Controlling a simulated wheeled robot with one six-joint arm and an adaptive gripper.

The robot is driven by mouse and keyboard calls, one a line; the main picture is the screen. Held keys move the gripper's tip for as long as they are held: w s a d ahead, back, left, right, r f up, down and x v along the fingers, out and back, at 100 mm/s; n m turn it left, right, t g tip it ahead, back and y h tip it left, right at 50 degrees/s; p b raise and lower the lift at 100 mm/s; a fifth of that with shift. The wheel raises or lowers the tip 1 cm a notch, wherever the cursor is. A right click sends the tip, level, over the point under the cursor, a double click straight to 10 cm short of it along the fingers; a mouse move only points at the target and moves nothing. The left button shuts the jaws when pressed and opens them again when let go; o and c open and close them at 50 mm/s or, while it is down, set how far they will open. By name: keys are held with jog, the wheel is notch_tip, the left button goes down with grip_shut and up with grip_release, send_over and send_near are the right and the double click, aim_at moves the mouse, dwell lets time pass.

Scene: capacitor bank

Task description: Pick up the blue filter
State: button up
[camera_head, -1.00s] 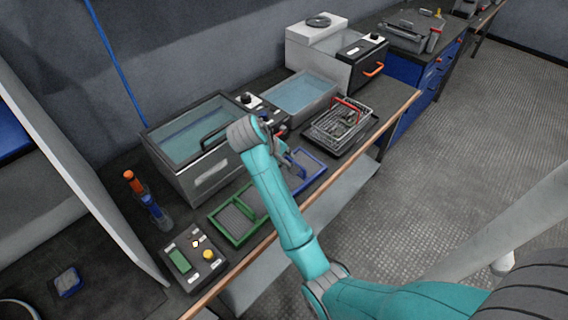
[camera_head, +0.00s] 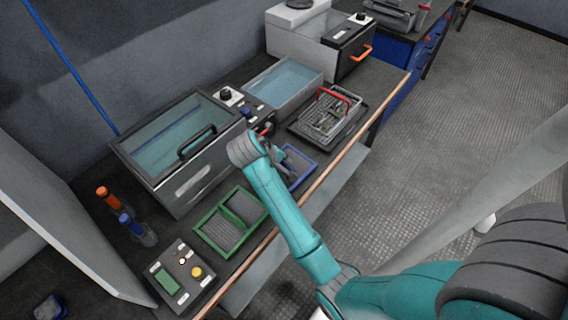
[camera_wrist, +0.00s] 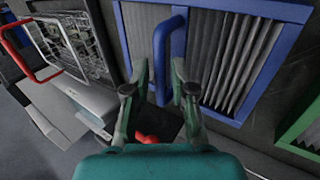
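The blue filter (camera_head: 303,166) is a blue-framed, pleated grey panel lying on the dark bench, partly hidden by my arm in the head view. In the wrist view, the blue filter (camera_wrist: 284,38) fills the upper right, its raised blue handle (camera_wrist: 163,52) ahead of my fingers. My gripper (camera_wrist: 160,72) is open, one finger on each side of the handle's line. Gaps show beside the handle, and I see no grip on it. Whether the fingertips are level with the handle is unclear. In the head view, my gripper (camera_head: 282,153) is small and partly hidden.
A green-framed filter (camera_head: 231,222) lies beside the blue one. A wire basket with a red handle (camera_head: 332,112) stands on the other side. Lidded tank (camera_head: 180,140), open water tank (camera_head: 283,88), bottles (camera_head: 125,220) and a button box (camera_head: 178,277) crowd the bench.

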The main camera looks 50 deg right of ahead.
jog(key=shift+d+f, duration=0.35)
jog(key=shift+f, duration=0.3)
grip_shut()
jog(key=shift+r, duration=0.1)
